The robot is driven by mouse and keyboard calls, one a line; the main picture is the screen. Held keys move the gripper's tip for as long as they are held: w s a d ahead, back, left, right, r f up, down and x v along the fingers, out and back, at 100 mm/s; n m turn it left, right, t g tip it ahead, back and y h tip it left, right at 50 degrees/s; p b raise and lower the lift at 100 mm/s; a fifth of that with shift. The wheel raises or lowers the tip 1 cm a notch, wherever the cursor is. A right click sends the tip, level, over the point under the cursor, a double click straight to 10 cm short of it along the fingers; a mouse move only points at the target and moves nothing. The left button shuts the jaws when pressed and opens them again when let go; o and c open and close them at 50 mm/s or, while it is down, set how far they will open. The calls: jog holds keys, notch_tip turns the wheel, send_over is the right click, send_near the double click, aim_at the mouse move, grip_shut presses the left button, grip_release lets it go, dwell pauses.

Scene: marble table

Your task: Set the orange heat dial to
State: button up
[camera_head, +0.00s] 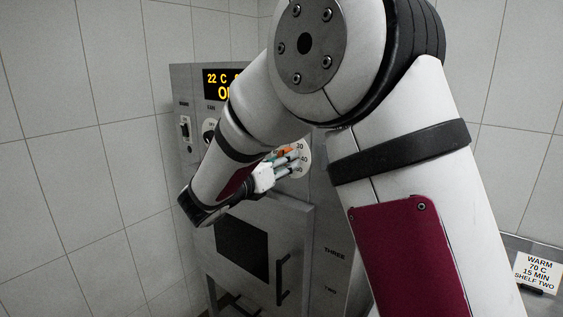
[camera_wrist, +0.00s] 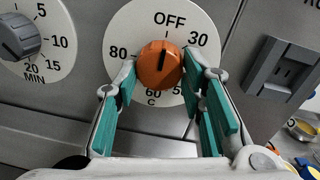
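The orange heat dial (camera_wrist: 159,64) sits on a white round scale (camera_wrist: 119,32) in the wrist view, marked OFF, 30, 60, 80 and C. Its black pointer line points up, at about OFF. My gripper (camera_wrist: 160,72) has its teal-padded fingers spread, with one tip on each side of the dial. The tips are very close to the dial's sides; I cannot tell whether they touch. In the head view the orange dial (camera_head: 286,152) is partly hidden behind my gripper (camera_head: 287,163).
A grey minute dial (camera_wrist: 18,37) is left of the heat dial, and a grey switch (camera_wrist: 283,68) is right of it. The oven's display (camera_head: 221,84) reads 22 C, partly covered by my arm. A card (camera_head: 540,272) reads WARM, 70 C, 15 MIN, SHELF TWO. The oven door handle (camera_head: 282,279) is below.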

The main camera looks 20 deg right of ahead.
jog(key=shift+m+b, duration=0.3)
jog(key=n+b, duration=0.9)
jog(key=b, duration=0.6)
jog(key=n+g+b, duration=0.1)
jog(key=n+b, duration=0.8)
jog(key=b, duration=0.6)
jog(key=n+b, duration=0.9)
jog(key=b, duration=0.6)
jog(key=shift+r+g+h, duration=0.25)
jog(key=shift+g+h, duration=0.05)
